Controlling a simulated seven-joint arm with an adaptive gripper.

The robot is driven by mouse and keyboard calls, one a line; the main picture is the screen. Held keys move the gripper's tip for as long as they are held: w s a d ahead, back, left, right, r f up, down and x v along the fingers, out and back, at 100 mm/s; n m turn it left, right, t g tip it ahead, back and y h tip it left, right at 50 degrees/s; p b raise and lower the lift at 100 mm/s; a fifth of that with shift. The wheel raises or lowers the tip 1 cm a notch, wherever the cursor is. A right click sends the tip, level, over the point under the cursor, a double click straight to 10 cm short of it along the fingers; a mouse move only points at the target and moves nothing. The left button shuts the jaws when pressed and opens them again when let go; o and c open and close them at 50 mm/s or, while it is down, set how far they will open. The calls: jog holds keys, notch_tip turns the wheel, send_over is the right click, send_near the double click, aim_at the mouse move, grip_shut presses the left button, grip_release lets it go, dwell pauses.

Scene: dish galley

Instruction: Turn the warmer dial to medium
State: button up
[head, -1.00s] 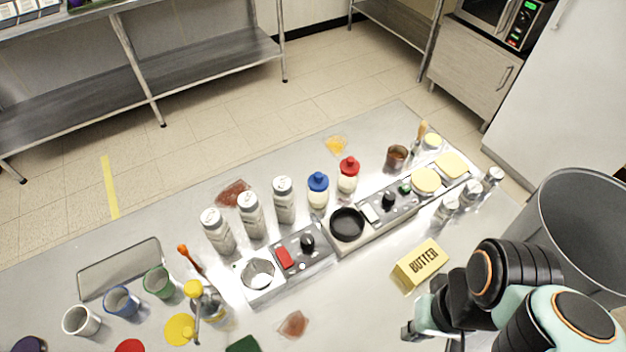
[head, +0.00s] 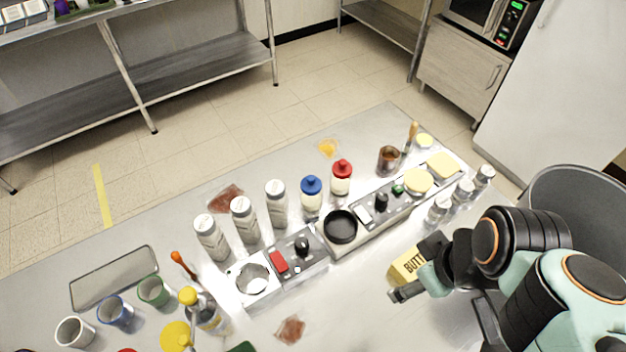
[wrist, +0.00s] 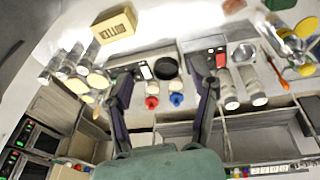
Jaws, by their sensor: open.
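Two black dials stand on the counter units. One dial (head: 302,243) is on the left panel, beside a red switch (head: 279,261) and a metal bowl. The other dial (head: 381,200) is on the right panel, between a white switch (head: 364,215) and a green button (head: 397,189). I cannot tell which unit is the warmer or read the dial marks. My gripper (head: 414,270) is open and empty, over the butter box and apart from both dials. In the wrist view my gripper's fingers (wrist: 163,88) spread wide, with the white switch (wrist: 145,72) and the red switch (wrist: 221,61) beyond.
A black pan (head: 341,226) sits between the panels. The butter box (head: 405,266) is partly hidden by my gripper. Shakers (head: 463,190), blue-capped (head: 311,193) and red-capped (head: 341,177) bottles, and tall canisters (head: 242,220) surround the units. The counter in front of the pan is mostly clear.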

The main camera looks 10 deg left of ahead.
jog(key=w+a+n+t, duration=0.1)
jog(key=w+a+n, duration=0.1)
jog(key=w+n, duration=0.5)
jog(key=n+g, duration=0.3)
jog(key=n, duration=0.6)
send_over(302, 242)
jog(key=shift+h, duration=0.3)
notch_tip(302, 242, down, 15)
jog(key=shift+s+d+f, duration=0.1)
jog(key=shift+s+f, duration=0.05)
jog(key=shift+f, duration=3.25)
grip_shut()
